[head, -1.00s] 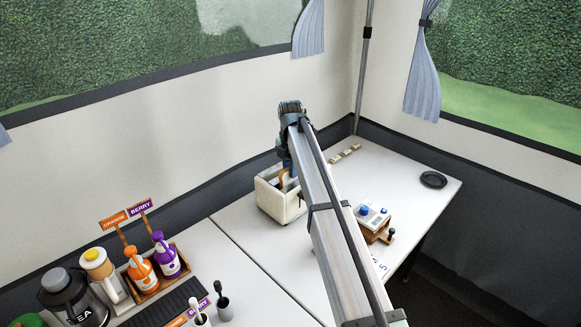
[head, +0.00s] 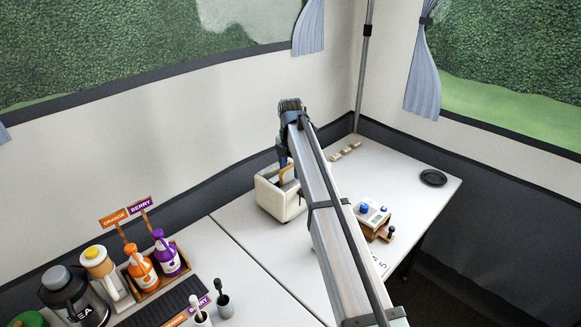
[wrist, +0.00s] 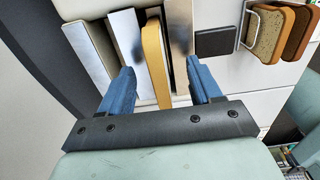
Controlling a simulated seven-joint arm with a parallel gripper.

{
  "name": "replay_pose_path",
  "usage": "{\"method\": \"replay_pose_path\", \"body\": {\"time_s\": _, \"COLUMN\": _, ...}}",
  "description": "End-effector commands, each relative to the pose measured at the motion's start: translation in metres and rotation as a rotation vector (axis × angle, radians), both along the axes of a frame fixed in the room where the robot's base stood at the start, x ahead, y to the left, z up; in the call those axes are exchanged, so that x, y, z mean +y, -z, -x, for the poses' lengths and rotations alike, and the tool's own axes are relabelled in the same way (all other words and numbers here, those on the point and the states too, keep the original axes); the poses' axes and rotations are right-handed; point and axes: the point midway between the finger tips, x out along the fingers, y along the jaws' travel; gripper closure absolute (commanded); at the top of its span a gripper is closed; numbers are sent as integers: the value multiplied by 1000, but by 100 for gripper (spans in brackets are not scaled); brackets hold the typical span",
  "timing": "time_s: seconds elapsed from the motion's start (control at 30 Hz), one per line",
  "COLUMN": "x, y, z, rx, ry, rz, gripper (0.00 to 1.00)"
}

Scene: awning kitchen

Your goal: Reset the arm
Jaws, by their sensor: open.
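My gripper (wrist: 160,70) is open in the wrist view, with its two blue fingers apart. A bread slice (wrist: 155,60) with a golden crust stands on edge between the fingers, in a slot of the cream toaster (wrist: 85,8). I see no clear contact between finger and slice. In the head view the gripper (head: 284,158) points down over the cream toaster (head: 268,203), and my arm hides part of both.
A rack with several brown slices (wrist: 268,35) is beside the toaster. A small control box (head: 372,214) and a dark round dish (head: 433,178) stand on the table (head: 405,205). Orange (head: 140,268) and purple (head: 165,257) bottles stand in a tray at left.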

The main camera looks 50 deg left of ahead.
Motion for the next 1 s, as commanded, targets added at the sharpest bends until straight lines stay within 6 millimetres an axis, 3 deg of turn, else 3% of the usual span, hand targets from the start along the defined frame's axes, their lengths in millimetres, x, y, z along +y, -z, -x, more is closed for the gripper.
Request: {"method": "replay_pose_path", "body": {"time_s": 1.0, "x": 0, "y": -58, "z": 0, "rx": -1, "ry": 0, "rz": -1, "gripper": 36}}
